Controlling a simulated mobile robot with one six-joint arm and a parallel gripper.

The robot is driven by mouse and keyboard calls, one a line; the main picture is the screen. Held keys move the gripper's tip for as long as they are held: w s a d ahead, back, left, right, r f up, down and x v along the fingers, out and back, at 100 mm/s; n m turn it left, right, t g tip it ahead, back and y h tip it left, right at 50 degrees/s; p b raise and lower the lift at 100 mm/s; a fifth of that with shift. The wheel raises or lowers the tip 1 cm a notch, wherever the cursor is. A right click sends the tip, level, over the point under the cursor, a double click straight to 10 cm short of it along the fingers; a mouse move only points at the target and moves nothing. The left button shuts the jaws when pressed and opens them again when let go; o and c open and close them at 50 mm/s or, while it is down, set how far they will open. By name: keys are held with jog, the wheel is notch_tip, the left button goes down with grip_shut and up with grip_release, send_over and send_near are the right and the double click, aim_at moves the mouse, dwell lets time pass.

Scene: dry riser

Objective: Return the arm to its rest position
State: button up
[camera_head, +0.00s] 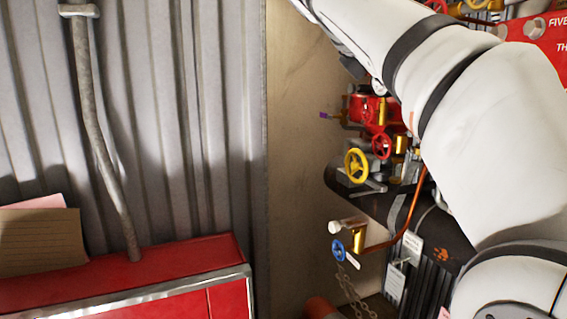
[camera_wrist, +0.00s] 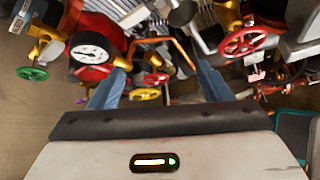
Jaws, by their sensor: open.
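My arm, white with dark joint bands, fills the right side of the head view and stretches up to the top edge. My gripper does not show clearly there. In the wrist view my gripper (camera_wrist: 160,69) shows two blue fingers spread well apart. Nothing is held between them. Beyond the fingers are pipes and valves, with a copper pipe in the gap. A white-faced gauge (camera_wrist: 91,54) on a red body is near the left finger, and a red handwheel (camera_wrist: 245,42) is past the right finger.
In the head view, a yellow handwheel (camera_head: 357,166), a blue handwheel (camera_head: 338,250) and a dark pipe (camera_head: 440,232) lie close to my arm. A red cabinet (camera_head: 130,275) stands at lower left before a corrugated wall (camera_head: 185,110). A green handwheel (camera_wrist: 32,73) shows in the wrist view.

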jog(key=s+f+m+g+y+b, duration=0.1)
jog(key=s+f+m+y, duration=0.1)
jog(key=f, duration=1)
jog(key=s+a+f+m+g+y+b, duration=0.1)
jog(key=s+f+m, duration=0.4)
jog(key=f, duration=0.7)
jog(key=s+f+m+y+b, duration=0.2)
jog(key=s+f+m+y, duration=0.2)
jog(key=f, duration=0.8)
jog(key=shift+s+a+f+m+g, duration=0.25)
jog(key=shift+a+f+m+g, duration=0.1)
jog(key=shift+f+m+g, duration=0.05)
jog(key=s+f+m, duration=0.2)
jog(key=f, duration=0.2)
jog(key=s+a+f+m+y+b, duration=0.1)
jog(key=s+f+m, duration=0.1)
jog(key=s+f, duration=0.1)
jog(key=s+a+f+m+y, duration=0.1)
jog(key=s+f+m, duration=0.1)
jog(key=f, duration=0.3)
jog(key=shift+s+f+m+g+b, duration=0.3)
jog(key=shift+s+f+m+g, duration=0.1)
jog(key=shift+c, duration=0.3)
